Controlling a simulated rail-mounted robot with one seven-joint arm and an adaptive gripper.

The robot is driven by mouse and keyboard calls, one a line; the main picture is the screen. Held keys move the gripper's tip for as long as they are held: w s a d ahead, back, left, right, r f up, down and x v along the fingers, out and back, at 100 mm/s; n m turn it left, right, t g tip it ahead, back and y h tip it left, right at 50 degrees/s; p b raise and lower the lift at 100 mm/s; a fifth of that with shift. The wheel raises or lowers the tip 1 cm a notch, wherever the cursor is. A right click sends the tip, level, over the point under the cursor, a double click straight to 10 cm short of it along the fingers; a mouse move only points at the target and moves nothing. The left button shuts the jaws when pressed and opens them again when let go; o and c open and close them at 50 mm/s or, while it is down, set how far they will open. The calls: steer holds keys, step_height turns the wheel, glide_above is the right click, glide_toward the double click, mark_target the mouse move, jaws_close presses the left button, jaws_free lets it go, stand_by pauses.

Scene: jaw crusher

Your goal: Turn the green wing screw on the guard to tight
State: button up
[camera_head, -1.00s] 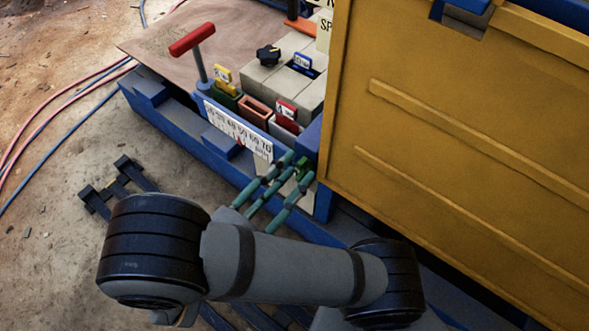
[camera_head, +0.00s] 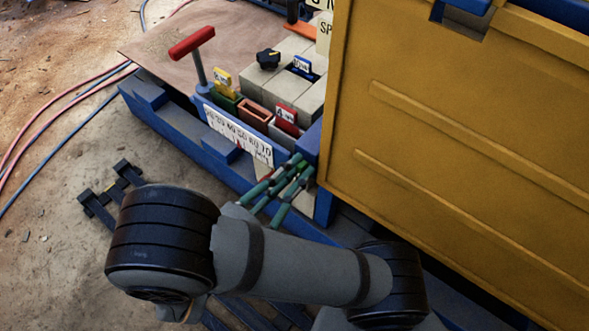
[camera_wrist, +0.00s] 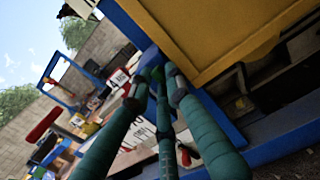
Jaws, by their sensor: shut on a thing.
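The green wing screw (camera_wrist: 157,73) shows as a small patch of green among my fingertips in the wrist view, on the blue end of the guard frame beside the yellow panel. In the head view its green (camera_head: 303,168) is mostly hidden by the teal fingers. My gripper (camera_head: 297,172) has three teal fingers, which reach up to the screw and are shut on it. In the wrist view my gripper (camera_wrist: 152,82) has a finger on each side of the screw and one below. How far the screw is turned cannot be told.
The large yellow panel (camera_head: 450,150) stands close to the right of my fingers. A scale plate (camera_head: 238,133), coloured bins and a red T-handle (camera_head: 192,41) lie to the left on the blue frame (camera_head: 170,128). Hoses (camera_head: 60,105) cross the ground at far left.

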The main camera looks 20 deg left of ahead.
steer(key=shift+d+r+m+p, duration=0.1)
steer(key=shift+m+p, duration=0.2)
jaws_close()
steer(key=m+p, duration=0.2)
steer(key=shift+d+r+m, duration=0.1)
steer(key=shift+d+m, duration=0.05)
steer(key=shift+m, duration=0.25)
steer(key=m+p, duration=0.1)
steer(key=m, duration=0.4)
steer(key=shift+s+d+f+p, duration=0.15)
steer(key=shift+d+f+p, duration=0.05)
steer(key=shift+d+p, duration=0.2)
steer(key=shift+s+d+f+m, duration=0.1)
steer(key=shift+d+f+m, duration=0.1)
steer(key=shift+m, duration=1.35)
steer(key=shift+w+d+f+m, duration=0.1)
steer(key=shift+f+m, duration=0.05)
steer(key=shift+m, duration=1.45)
steer(key=shift+s+d+f+m, duration=0.1)
steer(key=shift+f+m, duration=0.1)
steer(key=shift+m, duration=1.35)
steer(key=o, duration=0.8)
jaws_free()
